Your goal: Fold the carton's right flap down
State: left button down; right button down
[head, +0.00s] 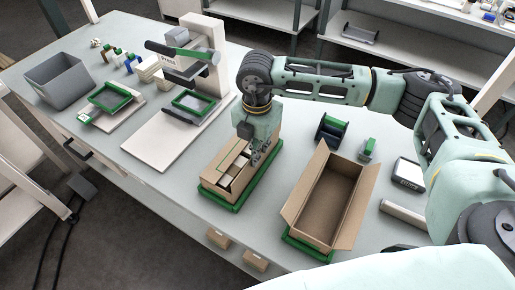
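A brown carton (228,172) stands in a green tray (218,205) at mid table, with small white and brown boxes inside. A second brown carton (331,197) stands open and empty-looking to its right on a green base (306,249), with its side flaps spread outward. My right gripper (262,152) points down at the back right of the first carton, close against its right side. Whether it touches the flap there is unclear. Its fingers are small and partly hidden, so I cannot tell how far apart they are. My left gripper is not in view.
A white press (200,62) stands behind left, with a grey bin (57,80) farther left. Bare table lies left of the first carton.

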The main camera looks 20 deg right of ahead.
jog(key=shift+w+a, duration=0.1)
jog(key=g+h, duration=0.1)
jog(key=w+a+g+h+b, duration=0.1)
jog(key=g, duration=0.1)
jog(key=w+g+h, duration=0.1)
jog(key=g+h, duration=0.1)
jog(key=shift+a+f+b, duration=0.3)
jog(key=shift+b, duration=0.1)
jog(key=shift+w+f, duration=0.1)
dwell(0.5)
dwell(0.3)
jog(key=c, duration=2)
grip_release()
